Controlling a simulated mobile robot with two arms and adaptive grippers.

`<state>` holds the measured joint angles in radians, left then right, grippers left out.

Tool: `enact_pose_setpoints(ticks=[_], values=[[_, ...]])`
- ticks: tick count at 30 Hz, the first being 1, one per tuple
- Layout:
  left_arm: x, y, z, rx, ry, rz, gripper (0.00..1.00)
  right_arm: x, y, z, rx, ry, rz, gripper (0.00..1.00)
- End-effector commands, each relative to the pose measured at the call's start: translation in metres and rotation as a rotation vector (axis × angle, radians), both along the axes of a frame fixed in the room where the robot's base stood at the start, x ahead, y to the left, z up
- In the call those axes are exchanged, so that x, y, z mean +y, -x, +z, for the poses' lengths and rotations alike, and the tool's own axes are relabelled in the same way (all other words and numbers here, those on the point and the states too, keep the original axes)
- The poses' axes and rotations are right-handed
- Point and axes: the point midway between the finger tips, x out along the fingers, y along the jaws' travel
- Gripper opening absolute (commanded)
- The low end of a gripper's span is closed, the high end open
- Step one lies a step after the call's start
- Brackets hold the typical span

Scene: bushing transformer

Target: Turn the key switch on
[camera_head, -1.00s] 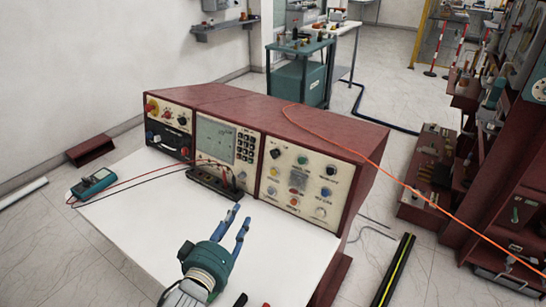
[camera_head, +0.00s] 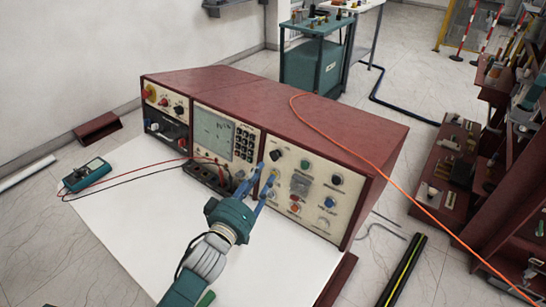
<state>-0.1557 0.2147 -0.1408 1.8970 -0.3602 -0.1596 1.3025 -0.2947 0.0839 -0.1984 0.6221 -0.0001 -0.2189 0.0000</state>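The dark red console (camera_head: 225,98) stands on a white tabletop (camera_head: 130,220). Its right panel (camera_head: 312,187) carries several knobs and buttons: a black knob (camera_head: 275,156), a green knob (camera_head: 304,165), another black knob (camera_head: 337,180), a blue knob (camera_head: 329,202) and an orange-red one (camera_head: 295,207). I cannot tell which is the key switch; no key can be made out. My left gripper (camera_head: 265,174) is open, its two blue fingers apart and pointing at the left side of this panel. They cover part of its lower left; I cannot tell whether they touch it. My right gripper is not in view.
A teal multimeter (camera_head: 85,174) with red and black leads lies at the table's left. The leads run to a dark terminal block (camera_head: 208,176) by the console. An orange cable (camera_head: 345,148) crosses the console top. Red shelving (camera_head: 500,220) stands at right.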

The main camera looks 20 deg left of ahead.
Motion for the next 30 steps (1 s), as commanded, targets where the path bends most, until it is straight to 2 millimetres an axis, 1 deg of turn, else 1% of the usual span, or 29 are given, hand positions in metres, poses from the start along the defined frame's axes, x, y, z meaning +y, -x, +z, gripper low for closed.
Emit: enact_pose_setpoints(ticks=[1, 3, 6, 9, 12, 15, 17, 24, 26, 27, 29, 30], values=[[-0.001, -0.012, 0.003, -0.003, -0.002, 0.0, 0.3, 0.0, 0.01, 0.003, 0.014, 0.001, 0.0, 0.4], [-0.003, -0.026, 0.003, -0.002, -0.001, 0.001, 0.3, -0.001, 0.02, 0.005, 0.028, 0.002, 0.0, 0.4], [-0.005, -0.044, 0.003, -0.002, -0.001, 0.0, 0.3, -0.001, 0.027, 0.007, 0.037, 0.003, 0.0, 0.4], [-0.007, -0.059, 0.002, -0.002, -0.001, 0.0, 0.3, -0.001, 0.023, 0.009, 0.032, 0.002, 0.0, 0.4], [-0.008, -0.07, 0.001, -0.001, 0.0, 0.001, 0.3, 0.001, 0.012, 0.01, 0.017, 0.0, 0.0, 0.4], [-0.009, -0.076, 0.001, 0.0, -0.001, 0.0, 0.3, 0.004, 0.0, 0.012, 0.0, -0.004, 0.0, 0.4], [-0.009, -0.077, 0.001, 0.0, -0.001, 0.0, 0.3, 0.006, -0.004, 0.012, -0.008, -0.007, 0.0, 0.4], [-0.009, -0.078, 0.0, 0.0, 0.0, 0.0, 0.3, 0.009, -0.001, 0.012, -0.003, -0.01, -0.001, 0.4], [-0.009, -0.077, 0.0, 0.0, 0.0, 0.0, 0.2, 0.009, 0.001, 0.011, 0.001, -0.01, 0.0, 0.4], [-0.009, -0.077, 0.0, 0.0, 0.0, 0.0, 0.12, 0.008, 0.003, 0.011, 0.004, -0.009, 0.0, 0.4], [-0.009, -0.077, 0.0, 0.0, 0.0, 0.0, 0.0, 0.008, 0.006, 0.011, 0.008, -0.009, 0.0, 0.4], [-0.009, -0.077, 0.0, 0.0, 0.0, 0.0, 0.0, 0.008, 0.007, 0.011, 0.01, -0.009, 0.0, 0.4]])
